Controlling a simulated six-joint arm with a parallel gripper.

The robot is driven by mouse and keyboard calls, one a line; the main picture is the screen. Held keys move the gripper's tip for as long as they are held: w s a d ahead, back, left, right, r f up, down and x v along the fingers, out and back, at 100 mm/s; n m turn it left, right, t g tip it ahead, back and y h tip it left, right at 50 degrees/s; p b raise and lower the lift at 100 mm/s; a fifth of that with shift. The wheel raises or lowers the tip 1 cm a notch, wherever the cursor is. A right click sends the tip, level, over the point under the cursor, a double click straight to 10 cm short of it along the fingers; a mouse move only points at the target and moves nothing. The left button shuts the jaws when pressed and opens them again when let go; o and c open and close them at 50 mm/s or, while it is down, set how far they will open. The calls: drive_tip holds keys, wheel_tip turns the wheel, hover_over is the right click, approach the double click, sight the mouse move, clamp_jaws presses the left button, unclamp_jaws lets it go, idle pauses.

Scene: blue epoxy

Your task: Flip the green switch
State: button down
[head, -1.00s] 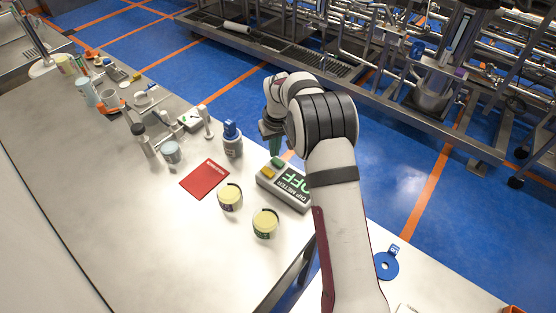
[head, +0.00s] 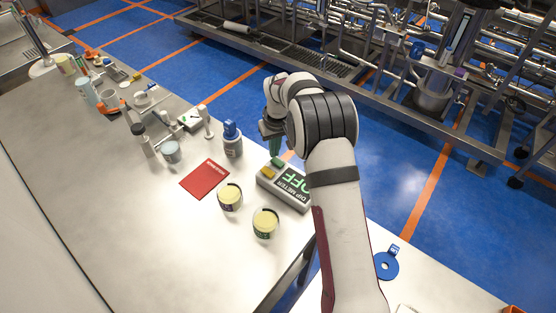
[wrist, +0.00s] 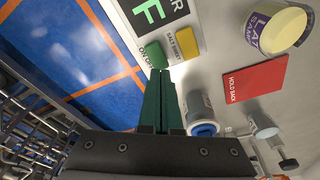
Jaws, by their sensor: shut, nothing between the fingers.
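The dip meter box (head: 294,201) stands on the bench with a dark display reading OFF in green letters. The green switch (head: 278,161) is at its far end, beside a yellow switch (head: 267,173). In the wrist view the green switch (wrist: 155,54) and yellow switch (wrist: 187,43) show clearly. My gripper (head: 275,146) is over the bench's far edge, by the green switch. Its dark green fingers (wrist: 160,76) are shut and empty, tips close below the green switch in the wrist view. I cannot tell whether they touch it.
A blue-capped bottle (head: 232,140) stands left of my gripper. Several labware items fill the bench's far left. The bench's near left is clear.

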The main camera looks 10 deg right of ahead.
sight(275, 159)
drive_tip(key=shift+f, duration=0.95)
idle(0.3)
wheel_tip(275, 159, up, 6)
drive_tip(key=shift+r, duration=0.55)
